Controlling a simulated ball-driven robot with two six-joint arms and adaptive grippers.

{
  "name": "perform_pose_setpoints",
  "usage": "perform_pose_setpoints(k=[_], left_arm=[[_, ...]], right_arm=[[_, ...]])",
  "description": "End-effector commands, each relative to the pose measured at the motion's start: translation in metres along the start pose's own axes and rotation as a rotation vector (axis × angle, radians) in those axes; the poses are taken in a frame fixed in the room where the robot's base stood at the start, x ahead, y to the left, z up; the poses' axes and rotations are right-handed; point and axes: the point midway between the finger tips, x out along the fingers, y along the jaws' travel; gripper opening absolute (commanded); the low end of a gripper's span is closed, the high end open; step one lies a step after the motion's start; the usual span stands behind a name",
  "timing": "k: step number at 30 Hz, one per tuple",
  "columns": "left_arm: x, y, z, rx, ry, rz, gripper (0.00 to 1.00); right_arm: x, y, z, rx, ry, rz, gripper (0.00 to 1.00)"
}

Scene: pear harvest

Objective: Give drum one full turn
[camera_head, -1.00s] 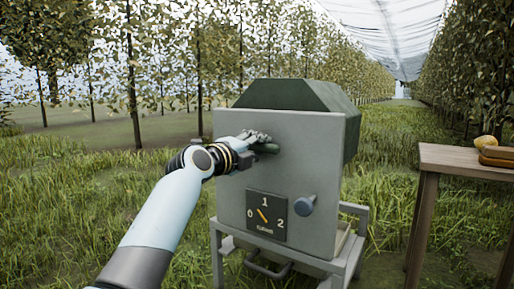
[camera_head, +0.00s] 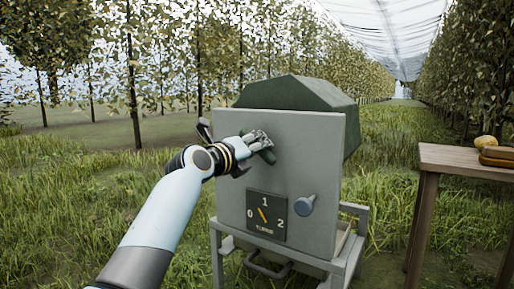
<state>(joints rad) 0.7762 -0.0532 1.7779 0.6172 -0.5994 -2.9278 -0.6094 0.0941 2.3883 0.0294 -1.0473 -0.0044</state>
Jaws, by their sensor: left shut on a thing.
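The drum (camera_head: 298,92) is dark green and faceted, and shows above and behind a grey upright panel (camera_head: 285,160). My left gripper (camera_head: 262,146) is in front of the panel's upper left part, shut on a dark green crank handle (camera_head: 269,157). The fingers hide most of the handle, and the crank's arm cannot be made out. A dark turns dial (camera_head: 266,215) marked 0, 1 and 2 is on the panel's lower left. Its orange pointer (camera_head: 264,215) leans up-left, between 0 and 1 and nearer 1. My right gripper is not in view.
A blue-grey knob (camera_head: 304,205) sticks out of the panel's right side. The panel stands on a grey metal frame (camera_head: 357,250). A wooden table (camera_head: 452,157) with a yellow pear (camera_head: 486,142) and a brown tray (camera_head: 497,158) is at right. Grass and tree rows surround everything.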

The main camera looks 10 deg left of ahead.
Motion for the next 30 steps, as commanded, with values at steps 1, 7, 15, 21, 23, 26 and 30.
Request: perform_pose_setpoints(k=[1,7,15,21,23,26,30], left_arm=[[0.000,-0.001,0.000,-0.002,0.000,-0.001,0.31],[0.000,0.000,0.000,-0.003,0.000,-0.001,0.54],[-0.003,0.000,0.000,-0.003,0.000,0.000,0.54],[-0.027,0.000,0.000,-0.002,0.000,0.001,0.54],[-0.035,0.000,0.000,-0.001,-0.001,0.001,0.54],[-0.048,0.000,0.000,-0.002,0.000,0.001,0.54],[-0.066,0.000,0.000,-0.002,0.000,0.001,0.54]], right_arm=[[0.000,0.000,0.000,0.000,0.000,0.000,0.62],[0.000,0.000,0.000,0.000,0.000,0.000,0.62],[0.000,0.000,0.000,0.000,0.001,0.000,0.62],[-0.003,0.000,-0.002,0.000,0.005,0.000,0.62],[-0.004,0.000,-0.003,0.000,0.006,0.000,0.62],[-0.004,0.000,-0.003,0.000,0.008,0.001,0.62],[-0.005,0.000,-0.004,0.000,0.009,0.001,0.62]])
